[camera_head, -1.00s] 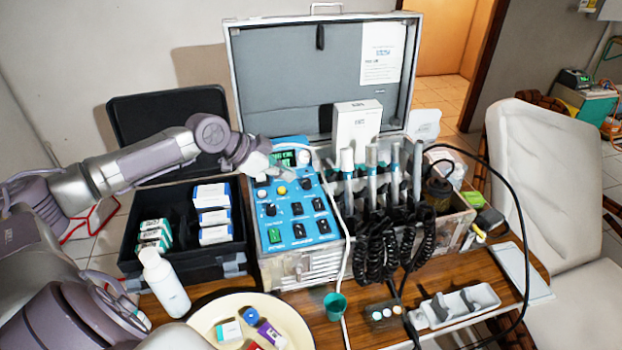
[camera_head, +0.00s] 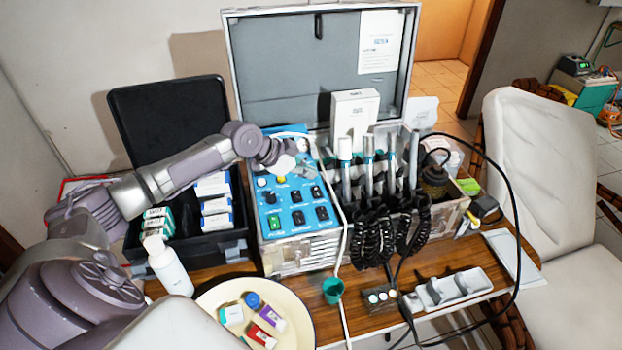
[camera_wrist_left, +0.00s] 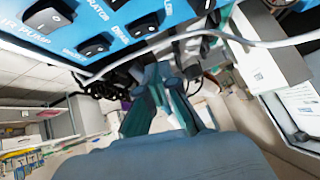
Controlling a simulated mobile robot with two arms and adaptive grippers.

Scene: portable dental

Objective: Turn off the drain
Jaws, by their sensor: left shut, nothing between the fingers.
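In the left wrist view, the panel (camera_wrist_left: 75,52) fills the upper left with black switches (camera_wrist_left: 97,45); one label ends in "PUMP". My left gripper (camera_head: 298,166) is over the panel's upper right part, shut and empty, hiding some controls. Its teal fingers show in the wrist view (camera_wrist_left: 168,98). Contact with the panel cannot be seen.
Several upright handpieces (camera_head: 367,172) with coiled black cables (camera_head: 375,235) stand right of the panel. A white box (camera_head: 354,118) stands behind them. A white bottle (camera_head: 170,270) and a cream plate (camera_head: 300,315) are in front. A white cable runs down the panel's right side.

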